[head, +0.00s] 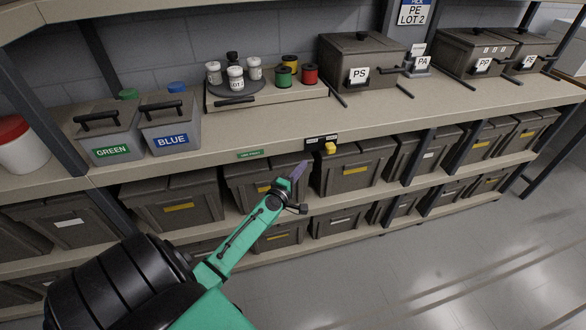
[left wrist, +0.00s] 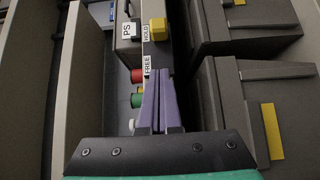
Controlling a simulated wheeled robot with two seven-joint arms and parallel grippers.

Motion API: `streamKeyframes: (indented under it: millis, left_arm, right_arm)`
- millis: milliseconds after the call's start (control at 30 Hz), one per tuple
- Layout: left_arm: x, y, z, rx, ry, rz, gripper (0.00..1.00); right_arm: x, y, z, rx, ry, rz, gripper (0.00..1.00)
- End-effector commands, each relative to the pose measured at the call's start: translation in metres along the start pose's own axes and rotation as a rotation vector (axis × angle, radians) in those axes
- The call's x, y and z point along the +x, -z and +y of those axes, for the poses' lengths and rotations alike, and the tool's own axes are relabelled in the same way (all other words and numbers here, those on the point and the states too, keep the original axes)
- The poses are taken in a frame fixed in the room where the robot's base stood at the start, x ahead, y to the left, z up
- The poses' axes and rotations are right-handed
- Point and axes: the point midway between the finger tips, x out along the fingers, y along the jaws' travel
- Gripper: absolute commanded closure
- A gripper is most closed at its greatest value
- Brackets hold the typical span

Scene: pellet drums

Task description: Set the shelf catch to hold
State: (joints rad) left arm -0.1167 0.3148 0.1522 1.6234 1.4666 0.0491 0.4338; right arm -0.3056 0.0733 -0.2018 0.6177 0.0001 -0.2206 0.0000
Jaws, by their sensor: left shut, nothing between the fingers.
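The shelf catch is a yellow knob (head: 330,148) on a dark plate (head: 314,141) at the shelf's front edge. In the left wrist view the yellow knob (left wrist: 158,29) stands beside the HOLD label (left wrist: 146,30), at the far end from the FREE label (left wrist: 147,65). In the head view it sits under the plate's right-hand label. My left gripper (head: 300,168) has purple fingers, shut and empty. Its fingertips (left wrist: 158,76) are beside the FREE end, apart from the knob. Whether they touch the plate I cannot tell. My right gripper is not in view.
Green (head: 108,140) and blue (head: 170,130) labelled bins stand on the shelf at left. A tray (head: 270,98) with several small pots and the PS box (head: 350,65) stand behind the catch. Lidded bins (head: 350,165) fill the shelf below. The floor (head: 450,260) at right is clear.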

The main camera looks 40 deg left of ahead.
Motion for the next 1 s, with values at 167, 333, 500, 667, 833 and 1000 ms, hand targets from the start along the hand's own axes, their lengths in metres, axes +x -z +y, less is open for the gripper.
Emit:
streamKeyframes:
  millis: [167, 333, 500, 667, 833, 1000]
  left_arm:
    - [-0.030, 0.001, -0.002, 0.000, 0.002, 0.001, 1.00]
    - [-0.037, 0.001, 0.000, 0.001, 0.000, 0.001, 1.00]
    - [-0.036, 0.001, 0.000, 0.000, 0.000, 0.001, 1.00]
    - [-0.036, 0.001, 0.000, 0.000, 0.000, 0.001, 1.00]
    - [-0.037, 0.001, -0.005, 0.011, 0.009, 0.000, 1.00]
    - [-0.062, -0.006, -0.087, 0.218, 0.187, -0.052, 1.00]
  right_arm:
    - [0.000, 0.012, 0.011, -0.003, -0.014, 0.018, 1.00]
    - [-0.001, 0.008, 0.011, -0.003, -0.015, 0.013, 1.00]
    - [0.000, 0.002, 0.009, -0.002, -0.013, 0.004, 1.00]
    - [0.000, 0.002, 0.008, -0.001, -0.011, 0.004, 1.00]
    - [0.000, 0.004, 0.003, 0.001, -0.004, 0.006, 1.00]
    - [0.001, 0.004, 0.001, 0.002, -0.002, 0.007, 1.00]
